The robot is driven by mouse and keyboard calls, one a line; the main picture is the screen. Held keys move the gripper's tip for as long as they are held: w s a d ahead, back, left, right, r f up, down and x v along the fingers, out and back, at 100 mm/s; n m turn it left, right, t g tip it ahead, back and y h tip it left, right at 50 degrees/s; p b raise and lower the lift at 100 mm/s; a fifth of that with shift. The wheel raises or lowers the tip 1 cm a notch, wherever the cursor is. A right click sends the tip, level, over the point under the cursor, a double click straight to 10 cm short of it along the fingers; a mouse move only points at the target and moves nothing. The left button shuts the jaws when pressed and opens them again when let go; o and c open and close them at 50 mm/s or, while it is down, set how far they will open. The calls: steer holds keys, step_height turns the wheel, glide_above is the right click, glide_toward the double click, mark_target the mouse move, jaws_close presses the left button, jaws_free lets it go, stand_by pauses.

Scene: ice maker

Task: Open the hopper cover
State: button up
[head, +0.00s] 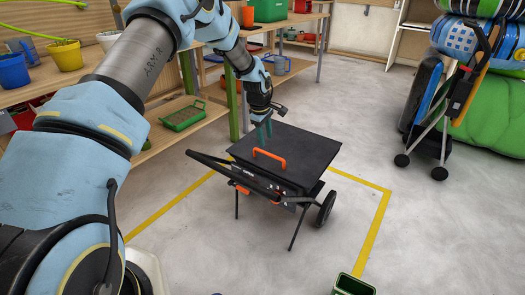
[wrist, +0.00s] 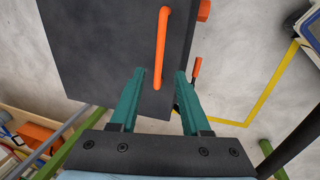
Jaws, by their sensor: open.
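The hopper cover (head: 310,149) is the flat dark top of a black wheeled machine, and it lies closed. An orange bar handle (head: 268,159) stands on it. My gripper (head: 264,136) is over the cover's far left part, just beyond the handle, with its teal fingers pointing down. In the wrist view the cover (wrist: 95,40) fills the upper left. The handle (wrist: 162,45) runs away from me there, its near end appearing between the two spread fingertips (wrist: 160,75). The fingers are open and hold nothing. I cannot tell whether they are level with the handle.
The machine has a black push bar (head: 215,171), thin legs and a wheel (head: 326,209). A wooden shelf (head: 185,128) with bins stands close on the left. A folded cart (head: 455,105) stands at right. The floor (head: 365,145) between is clear.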

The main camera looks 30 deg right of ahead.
mark_target(268, 155)
steer(key=x, duration=0.7)
steer(key=shift+s+d+f, duration=0.1)
steer(key=shift+d+f, duration=0.05)
steer(key=shift+d, duration=0.05)
steer(key=shift+c, duration=0.2)
jaws_close()
stand_by(1.0)
